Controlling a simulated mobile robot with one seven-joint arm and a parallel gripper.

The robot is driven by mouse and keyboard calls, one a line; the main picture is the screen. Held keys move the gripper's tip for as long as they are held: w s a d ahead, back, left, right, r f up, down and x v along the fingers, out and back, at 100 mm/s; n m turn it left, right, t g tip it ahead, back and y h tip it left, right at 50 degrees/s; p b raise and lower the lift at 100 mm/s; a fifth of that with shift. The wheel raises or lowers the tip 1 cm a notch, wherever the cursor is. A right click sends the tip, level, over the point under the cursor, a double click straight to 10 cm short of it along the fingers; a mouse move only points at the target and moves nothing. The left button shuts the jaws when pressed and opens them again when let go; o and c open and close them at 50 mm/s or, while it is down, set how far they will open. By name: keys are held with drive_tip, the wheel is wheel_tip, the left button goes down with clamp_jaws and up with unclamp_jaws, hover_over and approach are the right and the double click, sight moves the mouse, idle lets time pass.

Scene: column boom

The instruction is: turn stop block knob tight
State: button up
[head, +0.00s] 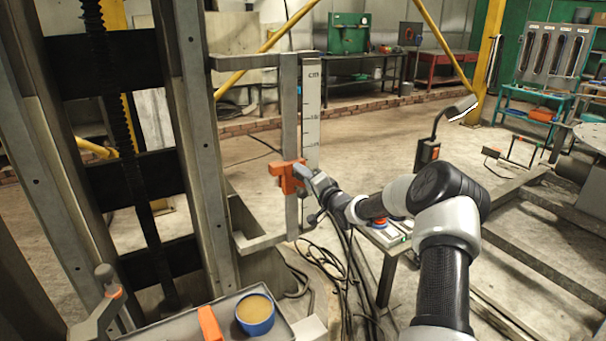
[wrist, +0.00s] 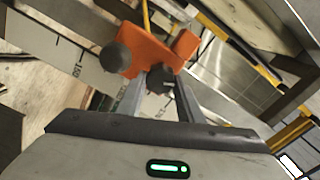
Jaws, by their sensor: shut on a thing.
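The orange stop block (head: 284,177) sits on the upright grey bar beside the ruled scale, in the left middle of the head view. In the wrist view the orange block (wrist: 152,50) is at top centre, tilted in the picture. A dark knob (wrist: 159,82) on its near side lies between my fingertips. A round dark grey ball-shaped part (wrist: 116,57) stands out to its left. My gripper (head: 303,173) reaches the block from the right; in the wrist view my gripper (wrist: 160,84) is shut on the dark knob, whose sides are partly hidden by the fingers.
The pale scale (head: 311,115) stands just right of the bar. A grey tray (head: 180,332) with a blue cup (head: 255,314) and an orange piece (head: 210,324) is below. Loose black cables hang below my gripper. A tall steel column (head: 205,150) stands close on the left.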

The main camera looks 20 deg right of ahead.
drive_tip(key=shift+f+m, duration=0.1)
drive_tip(key=shift+m, duration=2.1)
drive_tip(key=o, duration=1.1)
drive_tip(key=shift+c, duration=0.2)
